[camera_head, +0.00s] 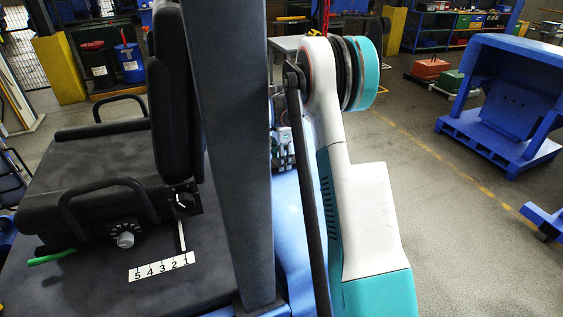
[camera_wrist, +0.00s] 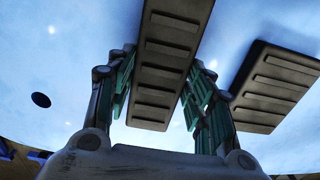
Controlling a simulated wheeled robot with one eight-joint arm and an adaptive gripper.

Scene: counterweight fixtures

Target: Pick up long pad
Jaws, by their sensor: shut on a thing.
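A long dark ribbed pad (camera_wrist: 165,60) runs from the top edge of the wrist view down between my fingers. My gripper (camera_wrist: 163,78) is shut on it, with a green-lined finger on each side. The pad's far end is cut off by the top edge. A second dark ribbed pad (camera_wrist: 274,85) lies to the right, apart from my fingers, against a pale blue surface (camera_wrist: 60,60). In the head view my gripper (camera_head: 283,148) is small and partly hidden behind a dark upright post and my arm. I cannot make out the pad there.
A dark post (camera_head: 215,150) stands just left of my arm. Left of it is a black padded seat unit (camera_head: 85,190) with handles, a knob and a numbered scale (camera_head: 161,266). A blue stand (camera_head: 510,90) is at the right. The grey floor (camera_head: 440,220) between is clear.

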